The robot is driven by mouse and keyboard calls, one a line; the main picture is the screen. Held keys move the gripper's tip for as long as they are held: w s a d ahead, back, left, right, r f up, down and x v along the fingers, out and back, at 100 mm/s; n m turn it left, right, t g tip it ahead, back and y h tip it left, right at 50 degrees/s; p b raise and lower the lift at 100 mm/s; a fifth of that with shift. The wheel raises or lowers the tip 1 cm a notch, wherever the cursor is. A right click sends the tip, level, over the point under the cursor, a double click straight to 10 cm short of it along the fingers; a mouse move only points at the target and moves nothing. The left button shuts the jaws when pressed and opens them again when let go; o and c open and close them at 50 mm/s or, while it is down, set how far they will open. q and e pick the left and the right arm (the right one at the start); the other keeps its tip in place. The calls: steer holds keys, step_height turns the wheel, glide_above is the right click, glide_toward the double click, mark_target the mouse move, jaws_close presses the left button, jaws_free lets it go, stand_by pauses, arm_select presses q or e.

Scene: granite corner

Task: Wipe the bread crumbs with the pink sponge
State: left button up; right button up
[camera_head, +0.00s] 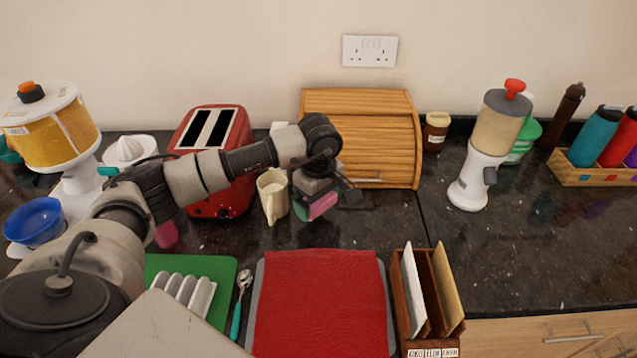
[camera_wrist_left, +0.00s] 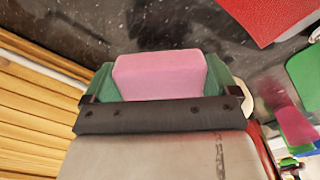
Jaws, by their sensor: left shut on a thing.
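The pink sponge (camera_head: 323,205) is held in my left gripper (camera_head: 319,198), low over the dark granite counter in front of the wooden bread bin. In the left wrist view the sponge (camera_wrist_left: 160,77) sits between the green finger pads, which are shut on its sides. I cannot tell whether it touches the counter. No bread crumbs stand out clearly; the pale specks on the granite (camera_wrist_left: 140,12) may be crumbs or stone pattern. My right gripper is not in view.
A cream mug (camera_head: 272,196) stands just left of the gripper, beside a red toaster (camera_head: 212,140). The bread bin (camera_head: 375,135) is close behind. A red cloth (camera_head: 320,300) and a letter rack (camera_head: 435,290) lie in front. Counter to the right (camera_head: 520,240) is clear.

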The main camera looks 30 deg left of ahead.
arm_select(q)
steer(key=r, duration=0.1)
steer(key=r+p, duration=0.1)
steer(key=shift+a+r, duration=0.25)
steer(key=shift+r, duration=0.1)
steer(key=shift+d+r+p, duration=0.1)
steer(key=shift+r+p, duration=0.2)
steer(key=shift+r, duration=0.15)
steer(key=shift+s, duration=0.1)
